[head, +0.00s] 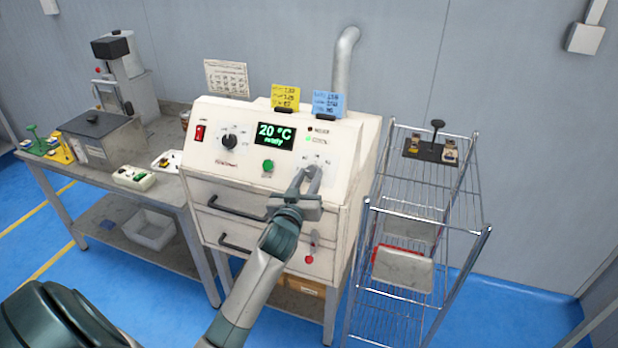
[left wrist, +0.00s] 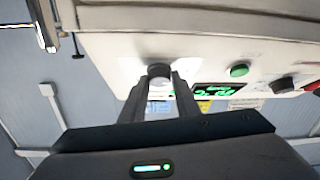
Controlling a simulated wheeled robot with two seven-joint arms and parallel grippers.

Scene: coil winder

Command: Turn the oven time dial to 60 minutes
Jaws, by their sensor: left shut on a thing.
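The oven (head: 232,145) is a cream box with a sloped control panel. Its display (head: 275,136) reads 20 °C with a smaller green line below. My left gripper (head: 311,178) is at the panel's lower right, shut on the time dial. In the left wrist view the dial (left wrist: 159,70) shows as a dark round knob between the two fingertips of the left gripper (left wrist: 160,82). The dial's pointer and the setting are hidden by the fingers in the head view. Another black dial (head: 229,142) sits left of the display. My right gripper is not in view.
A red switch (head: 200,132) and a green button (head: 268,166) are on the panel. Yellow (head: 285,97) and blue (head: 328,103) notes stand on top. A wire rack (head: 395,188) stands close on the right, a workbench (head: 165,193) on the left.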

